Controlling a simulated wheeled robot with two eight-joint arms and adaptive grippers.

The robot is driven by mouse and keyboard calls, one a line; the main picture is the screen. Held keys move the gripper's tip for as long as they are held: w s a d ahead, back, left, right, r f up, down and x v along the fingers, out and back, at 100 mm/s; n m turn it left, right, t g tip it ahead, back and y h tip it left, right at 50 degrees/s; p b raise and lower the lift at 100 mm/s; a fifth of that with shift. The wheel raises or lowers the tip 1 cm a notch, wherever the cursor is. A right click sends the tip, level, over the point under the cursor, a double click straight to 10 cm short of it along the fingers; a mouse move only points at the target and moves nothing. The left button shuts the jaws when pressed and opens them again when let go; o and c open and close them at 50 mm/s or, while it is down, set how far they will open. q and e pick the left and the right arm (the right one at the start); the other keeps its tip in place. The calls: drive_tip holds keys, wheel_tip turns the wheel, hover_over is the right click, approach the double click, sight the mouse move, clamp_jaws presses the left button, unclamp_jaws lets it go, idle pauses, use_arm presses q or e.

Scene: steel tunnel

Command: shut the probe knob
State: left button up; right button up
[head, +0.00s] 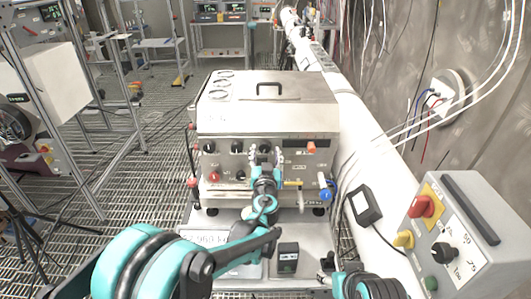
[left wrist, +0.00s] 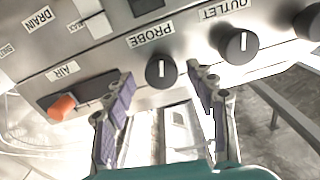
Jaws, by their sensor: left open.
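The probe knob (left wrist: 161,70) is a round black knob with a white pointer line, under the label PROBE on the steel panel in the left wrist view. Its line runs nearly upright in that picture. My left gripper (left wrist: 160,82) is open, one finger to each side of the knob, with gaps that look clear. In the head view my left gripper (head: 265,157) is at the machine's front panel and hides the probe knob.
The outlet knob (left wrist: 240,46) is close beside the right finger. An orange air handle (left wrist: 62,107) is left of the fingers. The steel machine (head: 268,105) has more knobs and a blue valve (head: 326,195). A grey control box (head: 455,240) stands at right.

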use_arm(q)
drive_tip(key=shift+w+a, duration=0.1)
drive_tip(key=shift+w, duration=0.35)
drive_tip(key=c, duration=1.2)
drive_tip(key=shift+o, duration=0.2)
